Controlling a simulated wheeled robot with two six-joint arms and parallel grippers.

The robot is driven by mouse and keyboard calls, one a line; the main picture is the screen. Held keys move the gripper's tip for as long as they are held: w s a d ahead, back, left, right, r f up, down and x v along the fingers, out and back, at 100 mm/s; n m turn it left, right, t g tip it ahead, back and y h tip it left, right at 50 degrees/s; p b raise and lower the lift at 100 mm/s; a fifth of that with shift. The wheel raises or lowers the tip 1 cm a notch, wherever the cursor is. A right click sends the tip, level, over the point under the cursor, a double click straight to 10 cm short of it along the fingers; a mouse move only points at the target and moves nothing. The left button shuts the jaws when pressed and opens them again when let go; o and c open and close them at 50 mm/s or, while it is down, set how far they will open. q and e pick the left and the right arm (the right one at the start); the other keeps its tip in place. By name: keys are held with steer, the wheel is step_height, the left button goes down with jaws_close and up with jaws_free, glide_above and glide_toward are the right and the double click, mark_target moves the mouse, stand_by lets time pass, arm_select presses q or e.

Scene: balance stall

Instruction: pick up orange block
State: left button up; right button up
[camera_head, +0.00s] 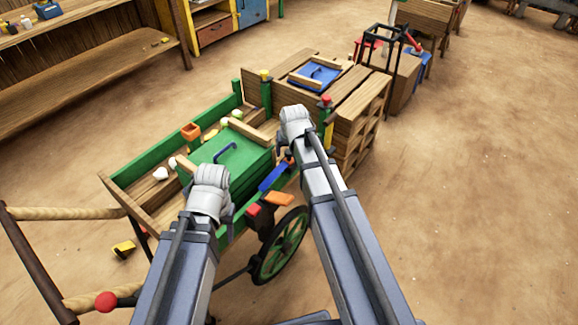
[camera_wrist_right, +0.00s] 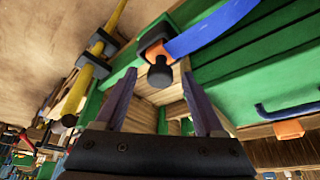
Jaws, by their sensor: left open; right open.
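An orange block-like piece (camera_head: 191,131) with a dark top sits at the cart's far rim in the head view, left of the green lid (camera_head: 240,165). A flatter orange piece (camera_head: 279,198) is on the cart's near side, beside a red one (camera_head: 254,210). I cannot tell which is the task's block. In the right wrist view an orange piece (camera_wrist_right: 288,130) shows by the blue handle. My right gripper (camera_wrist_right: 160,105) is open and empty above the cart, its fingers mostly hidden in the head view. My left gripper (camera_head: 213,180) is over the cart's near left part, fingers mostly hidden.
The green wooden cart (camera_head: 130,180) has a spoked wheel (camera_head: 282,245) and rope-wrapped handles. Wooden crates (camera_head: 355,115) stand behind it. A blue strip (camera_head: 273,177) is at the near rim. Sandy floor on the right is clear.

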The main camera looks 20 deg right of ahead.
steer(key=shift+w+f, duration=0.2)
steer(key=shift+f, duration=0.35)
steer(key=shift+r, duration=0.1)
jaws_close()
